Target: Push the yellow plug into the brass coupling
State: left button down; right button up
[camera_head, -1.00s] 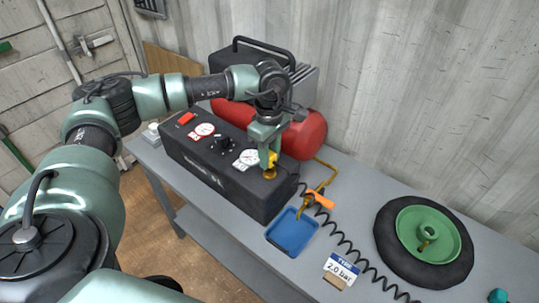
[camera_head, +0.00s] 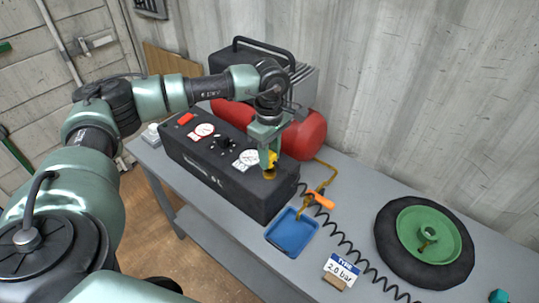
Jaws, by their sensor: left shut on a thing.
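My left gripper (camera_head: 270,151) is shut on the yellow plug (camera_head: 272,160) and points down at the right end of the black control box. The brass coupling (camera_head: 269,177) shows just below the plug on top of the box. The gripper covers part of the plug, and the plug covers part of the coupling. I cannot tell how deep the plug sits in it. My right gripper is not in view.
The black box (camera_head: 222,172) bears gauges and a dial. A red tank (camera_head: 308,134) stands behind it. A blue tray (camera_head: 291,233), an orange-handled valve (camera_head: 320,200), a coiled black hose (camera_head: 343,241), a tyre label (camera_head: 342,268) and a wheel (camera_head: 385,231) lie to the right.

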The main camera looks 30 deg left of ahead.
pick_arm(q)
jog(key=shift+f+b, duration=0.5)
jog(key=shift+b, duration=0.1)
dwell(0.6)
jog(key=c, duration=1)
grip_release()
jog(key=shift+o, duration=0.2)
jog(key=shift+r, duration=0.4)
notch_tip(320, 180, up, 7)
jog(key=shift+b, duration=1.1)
